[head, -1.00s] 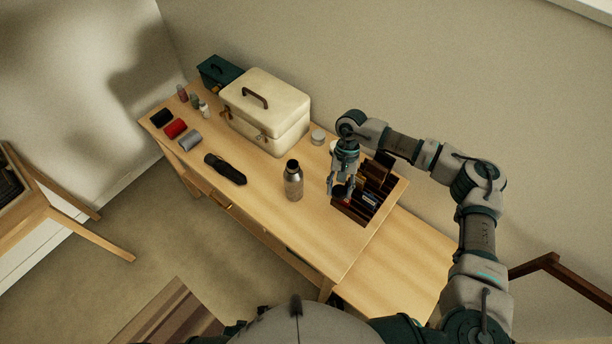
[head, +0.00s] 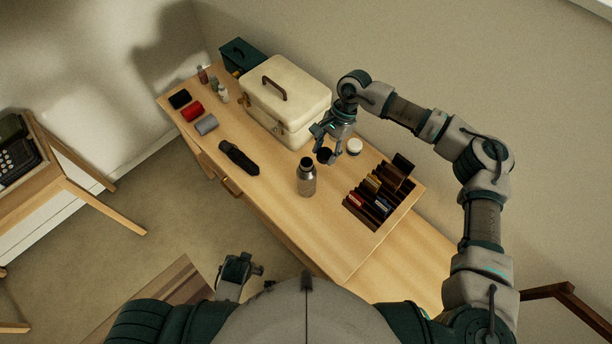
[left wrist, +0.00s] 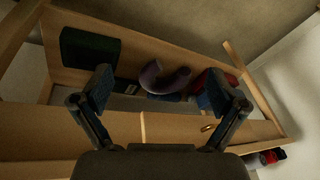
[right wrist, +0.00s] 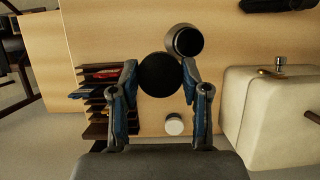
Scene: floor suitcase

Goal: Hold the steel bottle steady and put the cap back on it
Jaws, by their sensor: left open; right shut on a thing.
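The steel bottle (head: 306,180) stands upright on the desk with a dark top. It also shows from above in the right wrist view (right wrist: 187,41). My right gripper (head: 328,150) is shut on the round black cap (right wrist: 163,76), above the desk just behind and right of the bottle. In the right wrist view the cap partly overlaps the bottle's edge; I cannot tell its height above the desk. My left gripper (left wrist: 157,92) is open and empty, low beside my body, away from the bottle, facing a shelf.
A cream case (head: 288,105) stands behind the bottle, and a white-lidded jar (head: 354,147) right of it. A dark slotted organizer (head: 378,205) is at the right. A black folded object (head: 238,157) lies left. The desk's front strip is clear.

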